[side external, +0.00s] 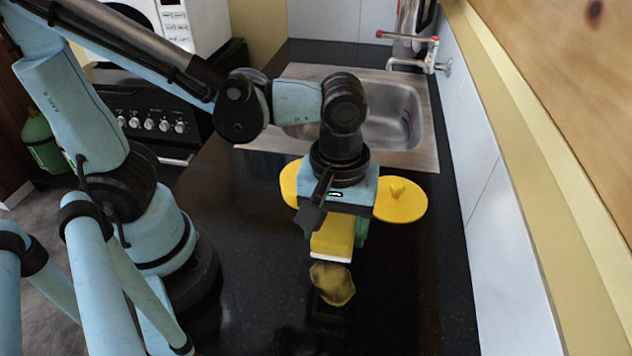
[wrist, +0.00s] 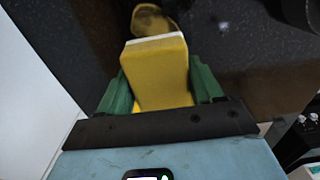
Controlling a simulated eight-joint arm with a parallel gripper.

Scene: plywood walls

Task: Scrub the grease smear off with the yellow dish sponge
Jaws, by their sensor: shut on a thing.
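My gripper (side external: 337,236) is shut on the yellow dish sponge (side external: 333,240), which has a white strip along its lower end. In the wrist view the sponge (wrist: 156,72) sits between the two green fingers (wrist: 161,90), its white end pointing away. The grease smear (side external: 332,284) is a brownish-yellow patch on the black counter, just in front of the sponge in the side view. In the wrist view the smear (wrist: 152,20) shows just beyond the white end and is partly hidden by it. I cannot tell whether the sponge touches the counter.
Yellow round lid-like pieces lie behind my gripper; the right one (side external: 400,201) has a knob. A steel sink (side external: 418,150) with a tap (side external: 432,62) is at the back. A tiled wall (side external: 500,230) borders the right. The black counter (side external: 420,290) is clear around the smear.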

